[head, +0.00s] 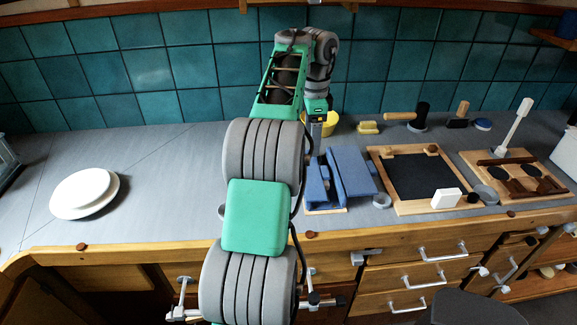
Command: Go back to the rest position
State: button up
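My arm rises through the middle of the head view and reaches over the counter (190,190). It bends at the top, and its end points down near the tiled wall. My gripper (317,128) is small in the picture and partly covered by my own arm. Its fingers do not show clearly, so I cannot tell whether it is open, shut or holding something. A yellow cup-like thing (331,121) stands right beside it, partly hidden. I cannot tell whether they touch.
White stacked plates (82,190) sit on the left. Blue blocks (350,172), a framed black board (408,178) and a wooden board with tools (548,185) fill the right. A yellow brush-like thing (368,127) lies behind. The counter's left middle is clear.

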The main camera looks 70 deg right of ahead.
notch_tip(320, 180, up, 4)
jog(key=shift+f+p, duration=0.15)
jog(key=shift+p, duration=1)
